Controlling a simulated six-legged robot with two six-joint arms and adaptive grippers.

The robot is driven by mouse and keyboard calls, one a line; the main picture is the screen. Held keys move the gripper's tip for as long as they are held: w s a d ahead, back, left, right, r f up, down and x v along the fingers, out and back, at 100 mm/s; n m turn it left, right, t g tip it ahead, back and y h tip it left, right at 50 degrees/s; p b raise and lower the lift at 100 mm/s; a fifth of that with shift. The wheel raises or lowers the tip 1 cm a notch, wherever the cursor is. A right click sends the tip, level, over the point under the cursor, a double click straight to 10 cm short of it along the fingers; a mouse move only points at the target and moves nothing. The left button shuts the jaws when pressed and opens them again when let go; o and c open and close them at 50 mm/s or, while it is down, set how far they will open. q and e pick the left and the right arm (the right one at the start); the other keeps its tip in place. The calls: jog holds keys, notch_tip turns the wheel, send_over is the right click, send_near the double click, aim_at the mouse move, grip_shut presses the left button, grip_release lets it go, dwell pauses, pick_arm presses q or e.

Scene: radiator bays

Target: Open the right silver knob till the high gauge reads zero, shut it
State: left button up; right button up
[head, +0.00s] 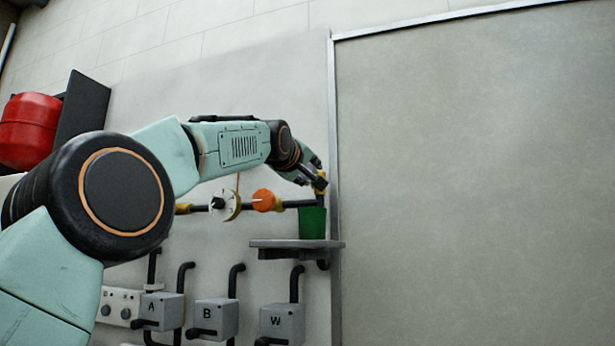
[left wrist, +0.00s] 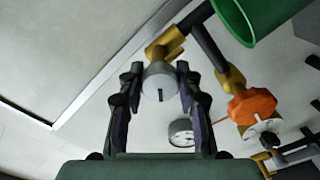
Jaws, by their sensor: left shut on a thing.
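My left gripper (head: 318,183) reaches the right end of a horizontal pipe in the head view. In the left wrist view its two fingers (left wrist: 160,98) are closed around a round silver knob (left wrist: 160,82) with a dark slot, on a brass fitting (left wrist: 168,42). In the head view the gripper hides the knob. A round gauge with a pale dial (left wrist: 182,133) shows beyond the right finger in the left wrist view; its reading is too small to tell, and I cannot tell whether it is the high gauge. My right gripper is not in view.
A green cup (head: 312,223) stands on a grey shelf (head: 290,244) under the pipe end. An orange knob (head: 266,200) and a white dial with a black knob (head: 225,204) sit left along the pipe. Grey boxes A (head: 162,311), B (head: 215,319) and W (head: 282,323) are below.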

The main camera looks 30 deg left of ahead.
pick_arm(q)
jog(key=n, duration=0.4)
jog(key=shift+b, duration=0.4)
jog(key=shift+n, duration=1.9)
jog(key=shift+r, duration=0.1)
jog(key=o, duration=1.1)
jog(key=shift+w+d, duration=0.1)
jog(key=shift+w, duration=0.1)
jog(key=shift+o, duration=0.2)
jog(key=shift+s, duration=0.2)
